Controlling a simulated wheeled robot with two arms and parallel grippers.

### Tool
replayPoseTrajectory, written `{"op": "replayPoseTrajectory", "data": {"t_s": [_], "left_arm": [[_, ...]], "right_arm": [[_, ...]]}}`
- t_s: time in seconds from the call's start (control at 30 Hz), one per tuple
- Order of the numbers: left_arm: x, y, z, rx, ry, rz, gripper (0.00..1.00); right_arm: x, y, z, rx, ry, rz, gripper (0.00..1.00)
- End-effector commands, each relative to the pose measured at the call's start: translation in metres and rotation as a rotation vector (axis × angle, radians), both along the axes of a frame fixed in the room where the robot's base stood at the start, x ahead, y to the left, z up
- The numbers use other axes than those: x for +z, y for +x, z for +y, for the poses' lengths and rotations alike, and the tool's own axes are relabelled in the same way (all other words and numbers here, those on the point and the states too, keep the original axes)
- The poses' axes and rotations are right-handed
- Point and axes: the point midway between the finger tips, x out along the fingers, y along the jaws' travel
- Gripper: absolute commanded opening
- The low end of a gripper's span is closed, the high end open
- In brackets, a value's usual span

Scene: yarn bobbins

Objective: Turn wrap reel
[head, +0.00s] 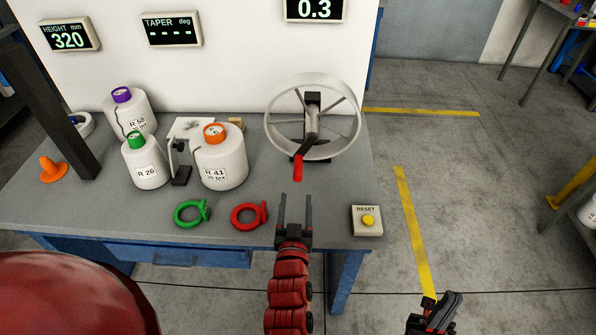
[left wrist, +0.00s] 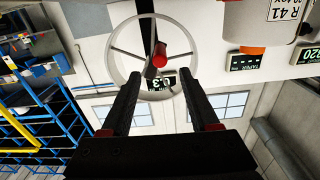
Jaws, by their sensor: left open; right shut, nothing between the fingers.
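The wrap reel (head: 351,96) is a pale spoked wheel standing at the right end of the grey table (head: 100,218). Its crank ends in a red handle (head: 298,168) pointing down toward the front. My left gripper (head: 295,200) is open and empty, just in front of and below the handle, fingers pointing at it. In the left wrist view the red handle (left wrist: 160,56) shows beyond and between the open fingers (left wrist: 165,95), apart from them, with the reel rim (left wrist: 114,62) around it. My right gripper (head: 440,305) is shut and empty, low at the right, off the table.
White bobbins stand at the left, including R 41 (head: 220,165) and R 26 (head: 147,172). A green ring (head: 179,217) and a red ring (head: 238,222) lie near the front edge. A reset box (head: 360,229) sits at the front right corner. A display (head: 314,10) reads 0.3.

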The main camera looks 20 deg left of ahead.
Motion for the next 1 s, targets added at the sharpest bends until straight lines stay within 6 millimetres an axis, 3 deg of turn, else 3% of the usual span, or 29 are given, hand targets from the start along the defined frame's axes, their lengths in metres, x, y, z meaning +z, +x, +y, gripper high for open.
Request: {"op": "replayPoseTrajectory", "data": {"t_s": [0.3,0.5,0.97,1.0], "left_arm": [[0.004,0.065,0.019,0.002,0.001,-0.001,0.62],[0.002,0.094,0.025,-0.001,0.001,0.002,0.62],[0.0,0.106,0.029,0.0,0.001,0.001,0.62],[0.0,0.106,0.029,0.0,0.001,0.001,0.58]], "right_arm": [[0.011,0.0,0.0,0.0,0.0,0.0,0.0],[0.017,0.0,0.0,0.0,0.0,0.0,0.0],[0.019,0.0,0.0,0.0,0.0,0.0,0.0],[0.019,0.0,0.0,0.0,0.0,0.0,0.0]]}}
